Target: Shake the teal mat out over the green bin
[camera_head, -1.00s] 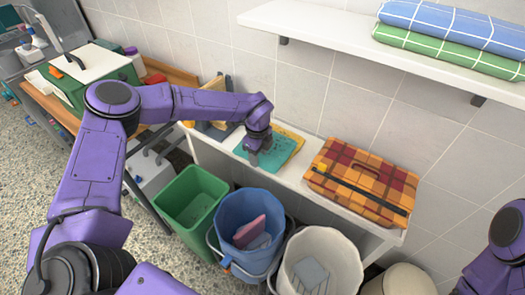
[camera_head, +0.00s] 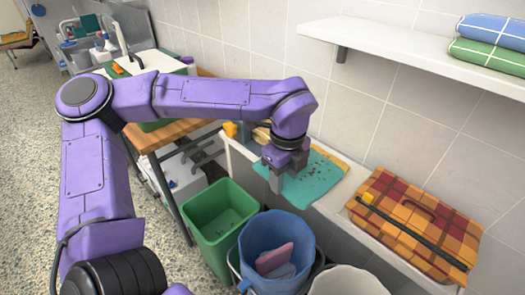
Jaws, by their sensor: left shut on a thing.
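The teal mat (camera_head: 312,180) lies on the white counter, with dark specks scattered on its top. My left gripper (camera_head: 276,186) points down at the mat's near left edge and is shut on it; the fingertips are partly hidden against the mat. The green bin (camera_head: 213,222) stands on the floor below and to the left of the mat, open at the top, and I see no contents clearly. My right gripper is out of view.
A blue bucket (camera_head: 273,238) with a pink item in it stands right of the green bin, beside a cream bucket (camera_head: 345,281). A plaid case (camera_head: 418,218) sits on the counter to the right. A wall shelf (camera_head: 405,50) holding folded towels overhangs the counter.

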